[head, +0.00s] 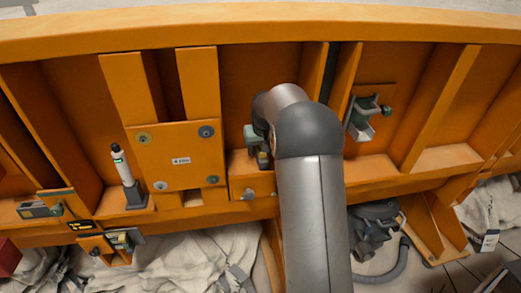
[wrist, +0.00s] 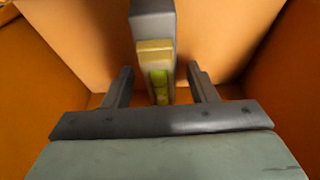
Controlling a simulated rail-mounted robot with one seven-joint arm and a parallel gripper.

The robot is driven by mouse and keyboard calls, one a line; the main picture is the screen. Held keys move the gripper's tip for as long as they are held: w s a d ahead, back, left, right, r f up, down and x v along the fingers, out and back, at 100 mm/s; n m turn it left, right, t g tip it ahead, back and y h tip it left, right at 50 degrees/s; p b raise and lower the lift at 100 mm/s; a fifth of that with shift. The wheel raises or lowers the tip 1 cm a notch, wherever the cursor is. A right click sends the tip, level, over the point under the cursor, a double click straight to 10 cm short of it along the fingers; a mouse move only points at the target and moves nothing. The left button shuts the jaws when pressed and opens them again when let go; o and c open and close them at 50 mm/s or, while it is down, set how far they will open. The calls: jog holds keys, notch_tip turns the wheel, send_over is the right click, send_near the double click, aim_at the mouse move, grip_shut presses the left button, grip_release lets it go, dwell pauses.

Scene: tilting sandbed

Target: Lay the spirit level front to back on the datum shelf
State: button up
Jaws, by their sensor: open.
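In the wrist view, a bar with dark grey ends, a yellow-tan block and a green vial, which looks like the spirit level (wrist: 152,22), runs between the two fingers of my gripper (wrist: 160,72). The fingers are apart, one on each side, with visible gaps to the bar. In the head view, my gripper (head: 257,145) is in an orange bay, mostly behind my arm. A small yellowish part of the level (head: 263,159) shows just below it. An orange ledge (head: 240,186) lies under them. I cannot tell which ledge is the datum shelf.
A white-and-black cylinder (head: 122,165) stands left of a bolted orange plate (head: 178,155). Small devices sit on the left ledge (head: 40,210) and a lower bracket (head: 120,239). A clamp-like fixture (head: 362,118) is mounted right of my arm. Orange ribs wall the bays.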

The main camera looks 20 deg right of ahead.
jog(key=b+v, duration=0.1)
jog(key=v, duration=1.1)
jog(key=s+a+f+n+g, duration=0.1)
jog(key=s+a+f, duration=0.2)
jog(key=s+a, duration=0.4)
jog(key=s+a+f+n+g, duration=0.1)
jog(key=s+a+f, duration=0.1)
jog(key=s+a, duration=0.6)
jog(key=s+a+f, duration=0.1)
jog(key=s+f, duration=0.2)
jog(key=s, duration=0.4)
jog(key=s+a+f+g, duration=0.1)
jog(key=s+f, duration=0.2)
jog(key=s, duration=0.4)
jog(key=s+a+f+n+y, duration=0.1)
jog(key=s+f, duration=0.3)
jog(key=s, duration=0.3)
jog(key=shift+s+a+g, duration=0.2)
jog(key=shift+a+g, duration=0.1)
jog(key=shift+g, duration=0.1)
jog(key=shift+w+f, duration=0.1)
jog(key=shift+f, duration=0.1)
